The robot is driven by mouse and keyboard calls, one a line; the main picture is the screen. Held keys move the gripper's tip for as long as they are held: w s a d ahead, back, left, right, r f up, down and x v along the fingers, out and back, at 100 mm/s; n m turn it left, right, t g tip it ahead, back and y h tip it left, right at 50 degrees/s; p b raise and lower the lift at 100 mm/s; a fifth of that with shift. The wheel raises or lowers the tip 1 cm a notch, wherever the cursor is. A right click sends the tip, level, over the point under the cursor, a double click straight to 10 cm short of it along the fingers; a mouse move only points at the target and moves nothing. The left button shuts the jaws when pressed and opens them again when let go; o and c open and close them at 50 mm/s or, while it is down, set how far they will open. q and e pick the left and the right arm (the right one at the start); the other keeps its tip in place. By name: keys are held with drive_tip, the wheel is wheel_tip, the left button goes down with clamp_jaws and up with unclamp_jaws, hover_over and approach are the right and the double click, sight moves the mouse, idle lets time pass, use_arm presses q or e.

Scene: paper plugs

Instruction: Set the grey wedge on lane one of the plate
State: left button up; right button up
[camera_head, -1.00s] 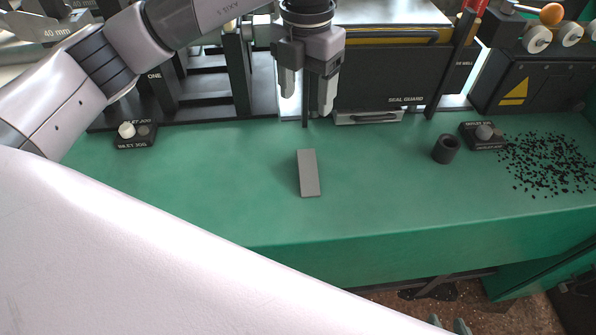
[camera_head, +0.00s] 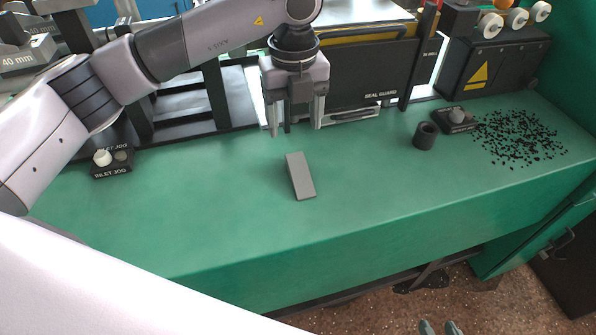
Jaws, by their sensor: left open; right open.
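The grey wedge (camera_head: 300,176) lies on the green bench top (camera_head: 220,205), near the middle of the view, with its long side running toward me. My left gripper (camera_head: 296,129) is open and empty, pointing down above the bench. In the picture it is just above the wedge's far end and apart from it. Two grey fingertips at the bottom edge look like my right gripper (camera_head: 439,327); they are spread, with nothing visible between them. I cannot make out the plate or its lane one; my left arm covers part of the machine there.
A black panel marked SEAL GUARD (camera_head: 368,72) stands behind the gripper. A dark hollow cylinder (camera_head: 424,136), a jog box (camera_head: 457,119) and scattered black bits (camera_head: 520,138) lie at the right. The inlet jog box (camera_head: 112,162) is at the left. The bench front is clear.

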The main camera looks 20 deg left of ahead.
sight(295, 155)
use_arm(q)
wheel_tip(295, 155, down, 8)
drive_tip(key=shift+f, duration=0.2)
drive_tip(key=c, duration=1.2)
drive_tip(key=shift+r, duration=0.1)
